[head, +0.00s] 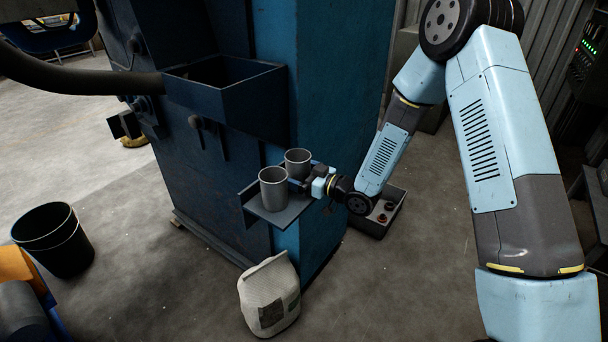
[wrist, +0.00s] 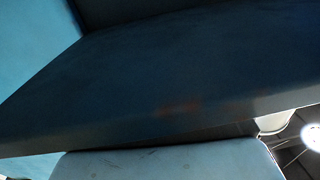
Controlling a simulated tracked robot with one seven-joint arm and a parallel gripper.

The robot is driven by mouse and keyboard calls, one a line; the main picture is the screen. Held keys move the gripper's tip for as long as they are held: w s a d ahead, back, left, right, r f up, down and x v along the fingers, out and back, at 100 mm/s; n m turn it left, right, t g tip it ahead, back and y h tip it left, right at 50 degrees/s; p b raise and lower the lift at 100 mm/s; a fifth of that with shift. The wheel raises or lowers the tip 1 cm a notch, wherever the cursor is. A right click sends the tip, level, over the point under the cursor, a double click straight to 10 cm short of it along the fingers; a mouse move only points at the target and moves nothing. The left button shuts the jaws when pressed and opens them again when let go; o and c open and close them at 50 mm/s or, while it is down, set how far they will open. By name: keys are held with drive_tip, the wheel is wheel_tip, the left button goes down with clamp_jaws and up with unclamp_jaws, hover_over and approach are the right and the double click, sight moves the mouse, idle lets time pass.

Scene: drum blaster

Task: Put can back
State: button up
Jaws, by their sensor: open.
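Two grey metal cans stand upright on a small dark shelf (head: 270,213) on the side of the blue machine. The front can (head: 273,189) is at the shelf's left, and the rear can (head: 298,163) is behind it to the right. My gripper (head: 306,176) comes in from the right at the rear can, low on its body. Its jaws are open. The fingertips are partly hidden, and I cannot tell whether they touch the can. In the wrist view neither can shows; a dark blue surface (wrist: 170,85) fills most of it.
The blue machine (head: 340,100) rises close beside the shelf, with a dark open hopper (head: 235,110) above. A low tray (head: 375,222) with small items lies behind my forearm. A white sack (head: 270,295) stands below the shelf. A black bin (head: 55,250) stands on open floor at left.

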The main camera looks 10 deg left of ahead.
drive_tip(key=shift+d, duration=0.15)
drive_tip(key=v, duration=1.2)
drive_tip(key=shift+r, duration=0.15)
